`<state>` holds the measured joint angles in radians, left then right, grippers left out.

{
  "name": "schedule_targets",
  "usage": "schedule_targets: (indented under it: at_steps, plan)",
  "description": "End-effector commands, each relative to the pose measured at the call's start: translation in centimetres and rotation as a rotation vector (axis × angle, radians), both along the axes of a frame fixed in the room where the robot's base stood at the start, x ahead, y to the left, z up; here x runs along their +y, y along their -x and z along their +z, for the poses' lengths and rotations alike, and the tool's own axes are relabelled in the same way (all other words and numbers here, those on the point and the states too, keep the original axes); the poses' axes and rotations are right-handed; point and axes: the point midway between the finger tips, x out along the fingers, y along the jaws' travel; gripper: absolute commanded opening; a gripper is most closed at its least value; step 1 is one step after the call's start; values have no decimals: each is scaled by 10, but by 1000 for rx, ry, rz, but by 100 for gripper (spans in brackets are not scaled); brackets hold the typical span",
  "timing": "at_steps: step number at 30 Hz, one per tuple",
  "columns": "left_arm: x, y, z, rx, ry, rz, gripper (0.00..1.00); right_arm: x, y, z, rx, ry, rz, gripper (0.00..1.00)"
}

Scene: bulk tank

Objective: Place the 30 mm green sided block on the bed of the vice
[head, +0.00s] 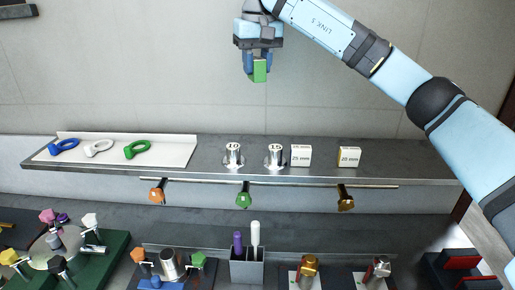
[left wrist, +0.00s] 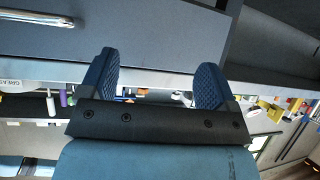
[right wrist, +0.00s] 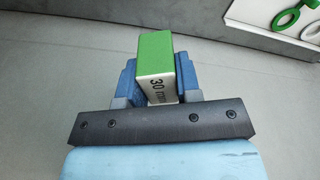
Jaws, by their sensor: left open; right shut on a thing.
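The 30 mm green sided block (head: 260,71) is held up in front of the wall, above the shelf, in the head view. In the right wrist view the block (right wrist: 157,58) shows a green face and a white face marked "30 mm". My right gripper (head: 257,66) is shut on it, with one blue finger on each side. My left gripper (left wrist: 156,80) is open and empty in the left wrist view, and is outside the head view. A dark thing with red parts (head: 462,263) at the lower right of the head view may be the vice; it is partly cut off.
The shelf (head: 390,173) bears a white tray with coloured ring handles, two metal cylinders, and two white blocks (head: 301,156) marked 25 mm and apparently 20 mm. Coloured knobs hang below. The lower bench is crowded with knobbed fittings and a grey holder (head: 246,271).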

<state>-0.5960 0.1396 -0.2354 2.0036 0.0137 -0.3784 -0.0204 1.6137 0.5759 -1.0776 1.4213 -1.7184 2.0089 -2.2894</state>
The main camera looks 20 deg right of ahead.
Motion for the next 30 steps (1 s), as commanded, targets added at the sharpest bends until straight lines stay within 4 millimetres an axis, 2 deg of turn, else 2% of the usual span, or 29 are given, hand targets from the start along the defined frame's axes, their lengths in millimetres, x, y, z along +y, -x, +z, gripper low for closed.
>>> schedule_targets:
  at_steps: [5, 11, 18, 21, 30]
  plan:
    - [0, 10, -7, 20, -2, 0, 82, 0, 0, -11, 1, 1, 1, 8]
    - [1, 17, -14, 42, -6, -1, 82, -1, 1, -59, 5, 1, 1, 8]
    - [1, 14, -4, 34, -5, 0, 82, -1, 2, -122, 4, 1, 0, 8]
    - [1, 12, 1, 28, -4, -1, 82, 0, 2, -141, 3, 1, 0, 8]
    - [0, 10, 6, 22, -3, 0, 82, 0, 1, -167, 1, 1, 0, 8]
